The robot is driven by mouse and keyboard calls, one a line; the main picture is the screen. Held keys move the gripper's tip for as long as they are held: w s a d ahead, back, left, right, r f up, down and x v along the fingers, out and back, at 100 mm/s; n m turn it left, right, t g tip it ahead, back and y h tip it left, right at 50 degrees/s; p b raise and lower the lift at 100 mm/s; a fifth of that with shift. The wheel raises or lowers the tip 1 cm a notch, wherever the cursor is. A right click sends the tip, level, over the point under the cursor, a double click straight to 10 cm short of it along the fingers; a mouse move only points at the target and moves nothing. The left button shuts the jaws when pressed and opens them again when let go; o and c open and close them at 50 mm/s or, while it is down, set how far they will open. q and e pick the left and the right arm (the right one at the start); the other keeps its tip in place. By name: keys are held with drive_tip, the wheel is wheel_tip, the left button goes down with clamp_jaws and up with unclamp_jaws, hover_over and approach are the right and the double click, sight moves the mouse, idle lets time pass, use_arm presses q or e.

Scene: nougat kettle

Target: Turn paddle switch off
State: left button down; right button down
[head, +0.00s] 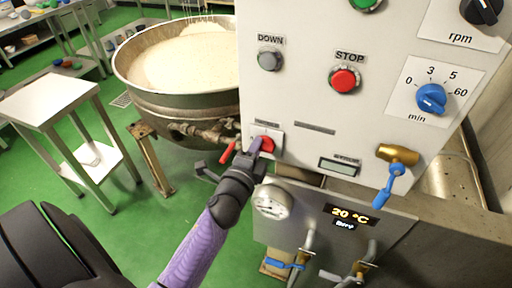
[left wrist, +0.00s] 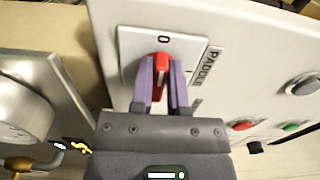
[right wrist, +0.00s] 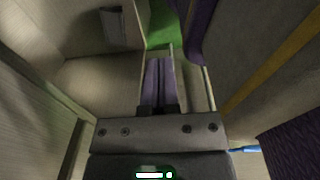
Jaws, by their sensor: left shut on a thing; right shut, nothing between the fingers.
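The paddle switch (head: 268,145) is a red knob on a white plate at the lower left of the grey control panel (head: 305,100). In the left wrist view the red knob (left wrist: 161,72) sits between the two purple fingers of my left gripper (left wrist: 160,82), which is shut on it. The knob's white line points roughly to the 0 mark above it, and a PADDLE label stands beside the plate. My left gripper (head: 258,151) reaches the switch from below in the head view. My right gripper (right wrist: 158,82) is shut and empty, seen only in its wrist view.
The large kettle (head: 180,70) of pale mass stands left of the panel. A red STOP button (head: 345,79), a DOWN button (head: 270,59) and a blue timer knob (head: 431,98) are on the panel. A gauge (head: 271,202) and valves lie below. A metal table (head: 48,101) stands left.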

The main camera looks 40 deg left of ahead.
use_arm(q)
drive_tip(key=shift+f, duration=0.1)
drive_tip(key=c, duration=0.6)
unclamp_jaws()
drive_tip(key=v, duration=1)
